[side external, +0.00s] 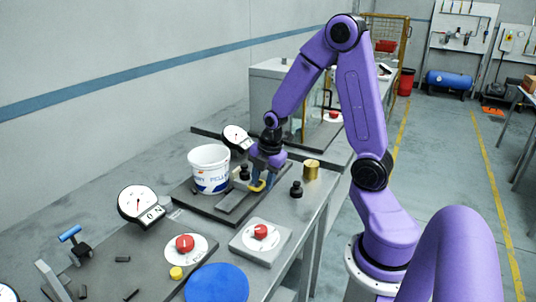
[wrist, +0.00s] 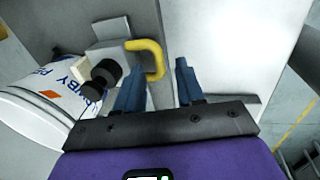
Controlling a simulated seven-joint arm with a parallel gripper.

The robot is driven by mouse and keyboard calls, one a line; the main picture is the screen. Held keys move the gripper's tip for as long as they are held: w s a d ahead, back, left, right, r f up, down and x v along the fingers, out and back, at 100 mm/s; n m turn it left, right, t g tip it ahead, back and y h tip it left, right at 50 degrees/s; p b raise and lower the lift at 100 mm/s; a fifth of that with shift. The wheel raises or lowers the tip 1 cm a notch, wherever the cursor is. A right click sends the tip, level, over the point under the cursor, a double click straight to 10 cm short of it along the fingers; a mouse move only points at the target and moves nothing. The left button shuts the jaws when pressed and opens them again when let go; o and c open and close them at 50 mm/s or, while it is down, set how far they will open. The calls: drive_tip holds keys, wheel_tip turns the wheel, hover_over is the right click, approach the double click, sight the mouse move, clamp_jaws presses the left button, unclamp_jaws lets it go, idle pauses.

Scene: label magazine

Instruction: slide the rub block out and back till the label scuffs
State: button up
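A white bucket (side external: 209,158) with a blue printed label (side external: 212,180) stands on a dark plate. It also shows on its side in the wrist view (wrist: 30,112), where its label (wrist: 62,82) faces a cream pad (wrist: 80,69). The pad is at the front of the grey rub block (wrist: 107,37), which carries a yellow handle (wrist: 157,60); the handle (side external: 257,186) also shows in the side view. My gripper (wrist: 159,65) is open, its blue fingers apart on either side of the handle's outer bar. Contact between pad and label cannot be told. My gripper (side external: 262,176) partly hides the block in the side view.
Black knobs (wrist: 104,74) sit beside the block. A brass cylinder (side external: 311,169) and a small black weight (side external: 296,189) stand to the right of my gripper. Dial gauges (side external: 137,204) and red-knob boxes (side external: 262,236) stand nearby. A blue disc (side external: 216,284) lies at the front.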

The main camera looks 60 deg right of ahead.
drive_tip(key=s+r, duration=0.3)
drive_tip(key=r, duration=1.3)
drive_tip(key=shift+s+r, duration=0.15)
drive_tip(key=shift+r, duration=0.05)
drive_tip(key=shift+a, duration=0.1)
drive_tip(key=s+a+f+m+g, duration=0.1)
drive_tip(key=s+a+f, duration=0.15)
drive_tip(key=a, duration=0.35)
drive_tip(key=s+a+f+m, duration=0.1)
drive_tip(key=s+a, duration=0.2)
drive_tip(key=a, duration=0.3)
drive_tip(key=s+a+f+m, duration=0.1)
drive_tip(key=s+a+f, duration=0.1)
drive_tip(key=s, duration=0.3)
drive_tip(key=s+a+f+m+g, duration=0.1)
drive_tip(key=s+a+f+m, duration=0.1)
drive_tip(key=s+a, duration=0.2)
drive_tip(key=shift+s+a, duration=0.15)
drive_tip(key=shift+s, duration=1.05)
drive_tip(key=shift+w, duration=0.1)
